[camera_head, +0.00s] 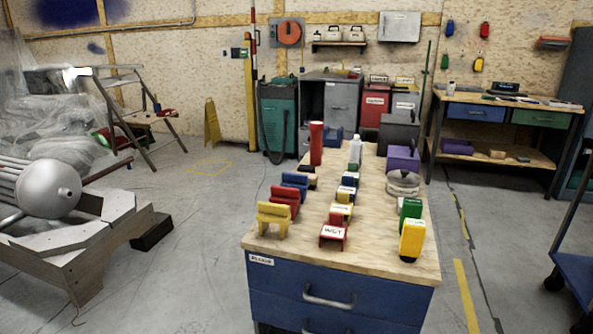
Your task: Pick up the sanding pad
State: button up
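I cannot tell for sure which object is the sanding pad. Candidates lie on the wooden top of a blue drawer bench (380,263). At its left stand a yellow (274,219), a red (285,200) and a blue (295,184) handled block in a row. A small dark block with a tan top (311,181) sits farther back. My gripper is not in view.
Upright yellow (412,240) and green (410,210) items stand at the bench's right edge, near a round tin (403,183). Behind are a red cylinder (316,144), white bottle (355,150) and purple bin (403,159).

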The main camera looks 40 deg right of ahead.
aim_at(306, 168)
jog(key=i+u, duration=0.35)
jog(key=i, duration=0.9)
jog(key=i+z, duration=0.4)
jog(key=i, duration=0.2)
jog(key=i+j+z, duration=0.35)
jog(key=i, duration=0.25)
jog(key=i+z, duration=0.15)
jog(key=z, duration=0.35)
jog(key=i+z, duration=0.2)
jog(key=z, duration=0.25)
jog(key=i+j+z, duration=0.15)
jog(key=z, duration=0.35)
jog(key=i+z, duration=0.15)
jog(key=z, duration=0.2)
jog(key=i+j+z, duration=0.15)
jog(key=z, duration=0.2)
jog(key=i+j+z, duration=0.15)
jog(key=z, duration=0.2)
